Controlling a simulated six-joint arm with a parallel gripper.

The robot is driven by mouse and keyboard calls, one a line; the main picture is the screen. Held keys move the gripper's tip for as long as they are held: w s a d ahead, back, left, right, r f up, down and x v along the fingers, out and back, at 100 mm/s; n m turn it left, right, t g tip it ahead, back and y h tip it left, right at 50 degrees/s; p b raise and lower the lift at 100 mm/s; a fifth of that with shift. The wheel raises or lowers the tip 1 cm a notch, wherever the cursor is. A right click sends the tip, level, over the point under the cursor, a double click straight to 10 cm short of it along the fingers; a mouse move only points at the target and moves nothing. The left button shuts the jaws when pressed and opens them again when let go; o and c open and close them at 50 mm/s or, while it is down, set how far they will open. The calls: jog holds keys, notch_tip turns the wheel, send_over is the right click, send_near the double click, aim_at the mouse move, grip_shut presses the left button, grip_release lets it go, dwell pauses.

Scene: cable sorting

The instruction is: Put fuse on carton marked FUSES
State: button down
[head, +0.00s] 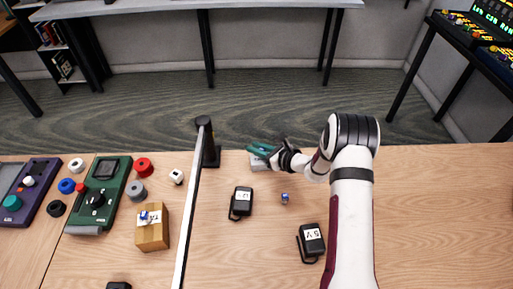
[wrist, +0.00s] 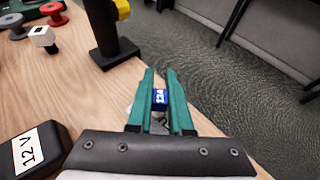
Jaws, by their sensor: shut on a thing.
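My gripper (head: 262,150) is at the far edge of the table, right of the long white bar. In the wrist view its teal fingers (wrist: 160,95) are shut on a small blue fuse (wrist: 160,97) with white print. The fuse is hidden by the fingers in the head view. A tan carton (head: 153,237) stands left of the bar, with a white label whose print is too small to read. A small blue piece (head: 143,215) lies on its top. Another small blue piece (head: 284,198) lies on the table, nearer than my gripper.
The long white bar (head: 187,205) with a black post (head: 207,140) stands between my gripper and the carton. Black adapters (head: 241,202) (head: 312,240) lie on the table. A pale object (head: 259,163) is beneath my gripper. Spools (head: 144,166) and a green device (head: 97,195) are at left.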

jog(key=c, duration=0.8)
grip_release()
jog(key=shift+f, duration=0.1)
jog(key=shift+c, duration=0.2)
jog(key=v, duration=1.2)
jog(key=s+a+r+n+g+y, duration=0.1)
jog(key=s+a+r+n+g, duration=0.4)
jog(key=s, duration=0.3)
jog(key=s+a+r+n+g, duration=0.3)
jog(key=s+a+r+n, duration=0.3)
jog(key=s+r+n, duration=0.15)
jog(key=s+d+n+h, duration=0.4)
jog(key=s, duration=0.5)
jog(key=s+d+n+g+h, duration=0.1)
jog(key=s+d+n+h, duration=0.2)
jog(key=s, duration=0.6)
jog(key=shift+s+d+r+n+g+h, duration=0.35)
jog(key=shift+d+r+n+h, duration=0.1)
jog(key=shift+n+h, duration=0.45)
